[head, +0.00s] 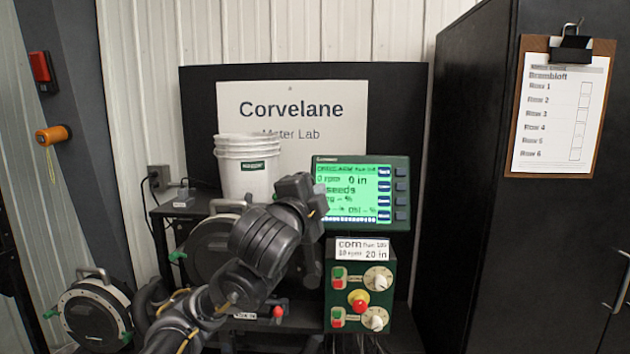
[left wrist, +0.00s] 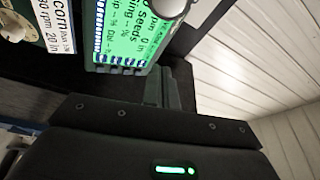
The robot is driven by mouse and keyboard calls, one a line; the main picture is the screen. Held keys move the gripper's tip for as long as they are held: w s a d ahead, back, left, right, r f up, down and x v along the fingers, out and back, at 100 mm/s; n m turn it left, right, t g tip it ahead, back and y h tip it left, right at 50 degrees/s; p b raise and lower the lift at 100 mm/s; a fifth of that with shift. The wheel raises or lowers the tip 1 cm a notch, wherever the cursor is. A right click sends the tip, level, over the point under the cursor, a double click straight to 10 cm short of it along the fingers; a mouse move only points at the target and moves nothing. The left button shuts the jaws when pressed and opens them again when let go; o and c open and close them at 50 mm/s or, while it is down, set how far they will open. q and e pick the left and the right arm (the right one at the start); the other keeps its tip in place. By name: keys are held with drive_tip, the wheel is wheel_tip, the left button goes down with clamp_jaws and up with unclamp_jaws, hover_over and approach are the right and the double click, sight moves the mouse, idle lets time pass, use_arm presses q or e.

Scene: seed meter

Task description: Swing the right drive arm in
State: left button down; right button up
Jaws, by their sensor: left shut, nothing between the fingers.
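The seed meter on the stand is a dark round housing (head: 205,250), largely hidden behind my left arm in the head view. A red knob (head: 278,312) shows low at its right; I cannot tell whether it belongs to the right drive arm, which I cannot make out clearly. My left gripper (head: 312,200) is raised in front of the monitor's left edge, well above the red knob. In the left wrist view its fingers (left wrist: 168,88) are together with nothing between them, near the lit screen. My right gripper is in neither view.
The monitor (head: 360,190) stands above a green control box (head: 360,295) with dials and buttons. White buckets (head: 247,165) stand behind my arm. Another round meter (head: 95,315) is at lower left. A black cabinet (head: 480,200) with a clipboard (head: 560,110) closes off the right.

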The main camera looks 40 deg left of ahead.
use_arm(q)
drive_tip(key=w+a+p, duration=0.6)
drive_tip(key=w+p, duration=0.1)
drive_tip(key=p, duration=0.2)
drive_tip(key=shift+f, duration=0.25)
drive_tip(key=shift+s+a, duration=0.1)
drive_tip(key=shift+s, duration=0.05)
